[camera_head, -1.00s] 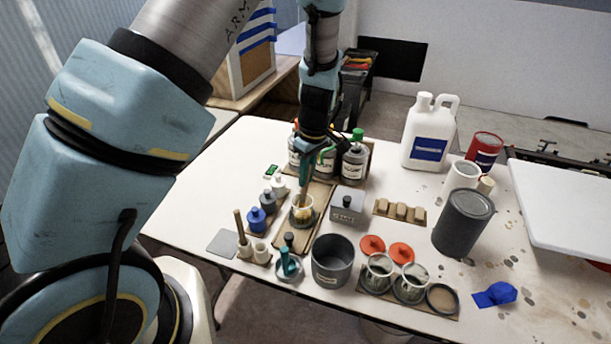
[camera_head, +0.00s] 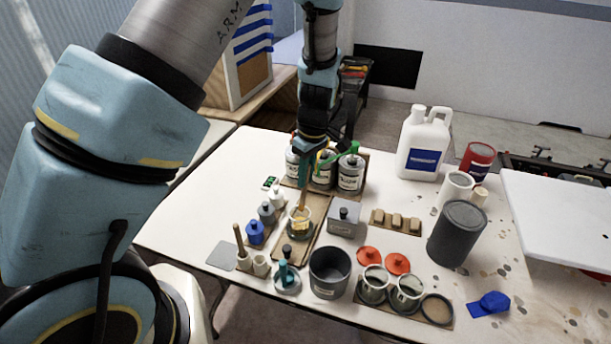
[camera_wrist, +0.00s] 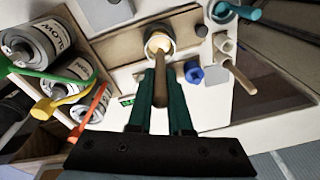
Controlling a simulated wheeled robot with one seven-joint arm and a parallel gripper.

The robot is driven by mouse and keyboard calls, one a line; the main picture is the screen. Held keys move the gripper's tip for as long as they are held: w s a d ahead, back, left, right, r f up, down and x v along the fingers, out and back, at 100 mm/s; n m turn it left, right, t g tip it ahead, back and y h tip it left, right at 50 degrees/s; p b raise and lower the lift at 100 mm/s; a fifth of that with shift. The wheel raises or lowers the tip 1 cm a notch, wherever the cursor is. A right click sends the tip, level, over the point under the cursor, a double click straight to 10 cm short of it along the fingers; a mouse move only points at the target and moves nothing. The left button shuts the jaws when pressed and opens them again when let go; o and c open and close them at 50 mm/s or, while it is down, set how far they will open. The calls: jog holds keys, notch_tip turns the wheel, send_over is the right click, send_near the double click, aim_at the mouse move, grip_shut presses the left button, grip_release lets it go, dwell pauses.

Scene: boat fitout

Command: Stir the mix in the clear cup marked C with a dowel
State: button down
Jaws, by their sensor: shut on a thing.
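My gripper (camera_head: 306,180) points down over the board in the middle of the table. Its teal fingers (camera_wrist: 161,100) are shut on a wooden dowel (camera_wrist: 161,72), which also shows below them in the head view (camera_head: 302,200). The clear cup (camera_head: 291,226) stands on the wooden board. The dowel's lower end reaches into the cup's mouth, with pale yellowish mix (camera_wrist: 158,42) around it in the wrist view. How deep the tip sits is hidden, and I cannot read a C on the cup.
Labelled cans (camera_head: 351,174) stand behind the cup, with coloured levers at their tops. Small blue and grey bottles (camera_head: 255,231) are left of it. A grey box (camera_head: 344,220) is close on the right. A dark pot (camera_head: 330,271) and holder with another dowel (camera_head: 240,245) are in front.

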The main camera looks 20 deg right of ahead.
jog(key=shift+r, duration=2)
